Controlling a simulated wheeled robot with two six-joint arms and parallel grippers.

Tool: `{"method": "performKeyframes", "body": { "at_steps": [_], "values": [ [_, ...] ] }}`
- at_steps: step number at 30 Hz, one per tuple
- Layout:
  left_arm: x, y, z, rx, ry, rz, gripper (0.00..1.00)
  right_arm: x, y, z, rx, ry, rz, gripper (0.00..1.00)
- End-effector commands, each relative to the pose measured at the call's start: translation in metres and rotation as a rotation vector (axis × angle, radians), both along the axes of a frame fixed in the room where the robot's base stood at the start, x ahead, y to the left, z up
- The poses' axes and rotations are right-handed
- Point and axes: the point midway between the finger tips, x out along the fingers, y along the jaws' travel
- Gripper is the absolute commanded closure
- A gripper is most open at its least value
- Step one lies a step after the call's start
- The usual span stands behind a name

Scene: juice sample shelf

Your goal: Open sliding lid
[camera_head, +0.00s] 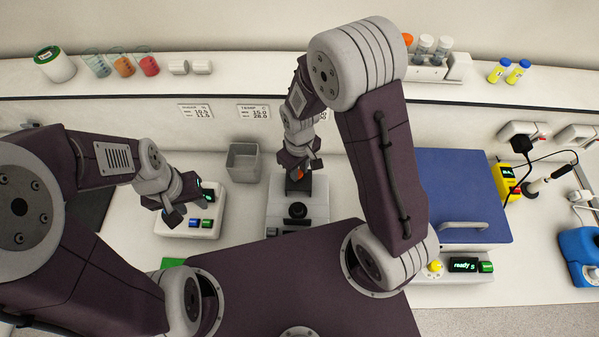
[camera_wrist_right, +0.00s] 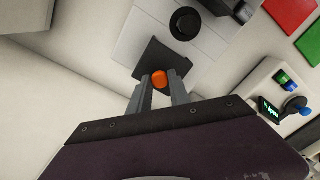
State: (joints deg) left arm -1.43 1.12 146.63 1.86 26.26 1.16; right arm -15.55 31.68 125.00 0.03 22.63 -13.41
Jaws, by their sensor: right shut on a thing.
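A grey-white device (camera_head: 312,212) stands at the middle of the bench, with a round black knob (camera_head: 297,210) on top. A dark flat plate (camera_wrist_right: 151,57), which looks like the sliding lid, is at the device's far end. An orange knob (camera_wrist_right: 159,79) is at the plate and also shows in the head view (camera_head: 300,174). My right gripper (camera_wrist_right: 160,92) is shut on the orange knob, one finger on each side. My left gripper (camera_head: 184,211) is open and empty, hovering over a small white device with a display.
The small white device (camera_head: 207,223) has blue and green buttons. An open grey bin (camera_head: 243,162) stands left of my right gripper. A blue-lidded box (camera_head: 462,190) is at the right. Coloured beakers, tubes and bottles line the back shelf (camera_head: 240,72).

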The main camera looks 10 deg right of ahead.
Motion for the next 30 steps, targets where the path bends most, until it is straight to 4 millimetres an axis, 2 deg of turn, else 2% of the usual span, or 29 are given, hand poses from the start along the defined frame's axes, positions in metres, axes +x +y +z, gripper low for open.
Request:
{"method": "performKeyframes", "body": {
  "at_steps": [5,6,7,8,18,20,27,30],
  "values": [
    [-0.001,0.000,-0.002,0.000,0.001,0.000,0.64,-0.005,-0.001,-0.005,-0.004,0.014,0.001,1.00],
    [-0.001,0.000,-0.002,0.000,0.001,0.000,0.64,-0.005,-0.001,-0.005,-0.004,0.013,0.001,0.66],
    [-0.001,0.000,-0.002,0.000,0.001,0.000,0.64,-0.004,-0.001,-0.005,-0.004,0.013,0.001,0.58],
    [-0.001,0.000,-0.002,0.000,0.001,0.000,0.64,-0.004,-0.001,-0.005,-0.004,0.013,0.001,0.55],
    [0.000,0.000,-0.002,0.000,0.001,0.000,0.64,-0.003,-0.001,0.001,-0.003,0.009,0.000,0.55],
    [0.000,0.000,-0.003,0.000,0.001,0.000,0.64,-0.002,-0.001,0.011,-0.002,0.006,0.000,0.55],
    [0.000,0.000,-0.007,0.000,0.001,0.000,0.64,-0.001,-0.001,0.063,-0.001,0.006,0.000,0.55],
    [0.000,0.000,-0.007,0.000,0.001,0.000,0.64,-0.001,-0.002,0.077,-0.002,0.010,0.000,0.55]
  ]
}}
